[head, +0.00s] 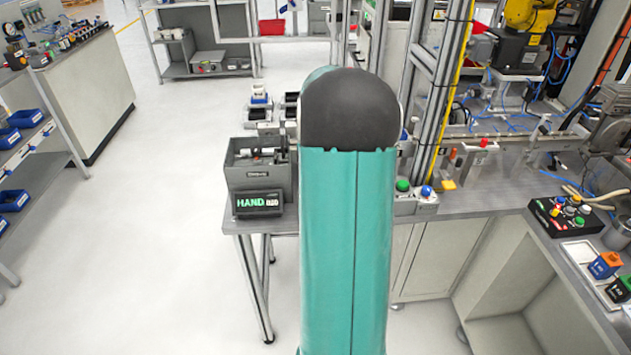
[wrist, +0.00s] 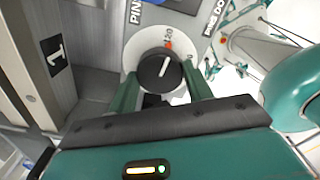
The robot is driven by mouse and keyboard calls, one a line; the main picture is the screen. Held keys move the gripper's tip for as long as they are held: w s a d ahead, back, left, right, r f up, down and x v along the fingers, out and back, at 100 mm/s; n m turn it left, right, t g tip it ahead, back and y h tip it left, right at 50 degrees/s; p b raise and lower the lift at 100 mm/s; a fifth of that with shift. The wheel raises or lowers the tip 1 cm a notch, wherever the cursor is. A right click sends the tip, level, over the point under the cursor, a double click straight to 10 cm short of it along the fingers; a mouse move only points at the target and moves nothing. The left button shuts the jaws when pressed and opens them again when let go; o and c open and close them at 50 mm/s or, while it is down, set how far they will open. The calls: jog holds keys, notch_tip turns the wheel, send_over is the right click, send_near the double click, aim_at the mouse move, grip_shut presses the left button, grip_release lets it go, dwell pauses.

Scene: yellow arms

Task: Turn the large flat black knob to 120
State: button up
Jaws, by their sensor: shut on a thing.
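The black knob (wrist: 158,75) shows in the wrist view, on a round white dial plate (wrist: 132,60). A white pointer line on the knob points up and slightly right. Orange-red marks and a number that looks like 120 stand on the dial just above the knob, near where the line points. My gripper (wrist: 160,73) is shut on the knob, with one green finger on each side; the lower part of the knob is partly hidden. In the head view my arm covers the middle, so the knob and my gripper are hidden there.
In the head view a grey box with a HAND display (head: 258,203) sits on the bench left of my arm. A black button box (head: 565,215) stands at the right.

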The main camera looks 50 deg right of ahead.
jog(key=shift+n, duration=0.5)
jog(key=o, duration=1)
notch_tip(320, 180, up, 14)
jog(key=shift+f, duration=0.1)
dwell(0.5)
